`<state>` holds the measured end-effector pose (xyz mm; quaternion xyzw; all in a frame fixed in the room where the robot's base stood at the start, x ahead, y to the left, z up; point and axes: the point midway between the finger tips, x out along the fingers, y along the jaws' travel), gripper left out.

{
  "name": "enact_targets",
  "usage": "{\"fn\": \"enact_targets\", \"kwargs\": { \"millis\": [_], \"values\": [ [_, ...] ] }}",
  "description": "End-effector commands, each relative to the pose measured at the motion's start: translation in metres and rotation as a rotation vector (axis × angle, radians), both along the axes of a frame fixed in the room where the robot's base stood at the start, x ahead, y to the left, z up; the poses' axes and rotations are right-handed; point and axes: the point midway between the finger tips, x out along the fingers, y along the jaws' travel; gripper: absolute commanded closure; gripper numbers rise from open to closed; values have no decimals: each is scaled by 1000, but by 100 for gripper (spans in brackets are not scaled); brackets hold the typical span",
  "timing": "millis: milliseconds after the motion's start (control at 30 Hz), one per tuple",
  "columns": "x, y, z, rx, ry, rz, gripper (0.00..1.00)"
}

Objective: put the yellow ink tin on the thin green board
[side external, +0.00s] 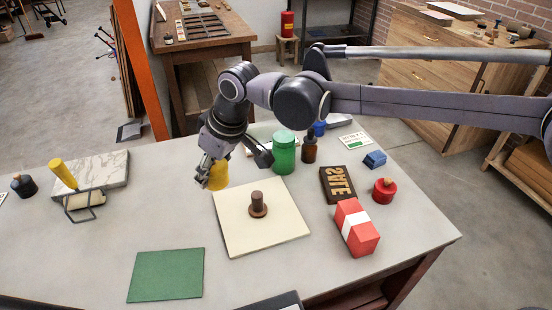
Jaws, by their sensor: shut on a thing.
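My gripper (207,172) is shut on the yellow ink tin (218,177), which shows at its fingers above the far left edge of a cream board. Part of the tin is hidden by the fingers. I cannot tell exactly how high the tin is above the table. The thin green board (166,275) lies flat and empty near the front left of the table, toward the camera from my gripper.
A green jar (284,153) and brown bottle (309,150) stand behind right. A red-white box (356,228) is right.

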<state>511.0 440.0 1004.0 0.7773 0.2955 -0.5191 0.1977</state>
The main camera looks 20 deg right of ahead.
Motion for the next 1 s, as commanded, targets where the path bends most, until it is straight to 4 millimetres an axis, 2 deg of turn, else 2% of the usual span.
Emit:
{"fn": "enact_targets", "kwargs": {
  "millis": [33,267,533,700,867,1000],
  "values": [
    [-10,12,1,2,0,42,91],
    [-41,47,2,1,0,178,91],
    [-39,46,-35,0,0,174,91],
    [-40,48,-49,1,0,173,91],
    [-49,67,-63,0,0,176,91],
    [-60,93,-80,0,0,177,91]
  ]
}}
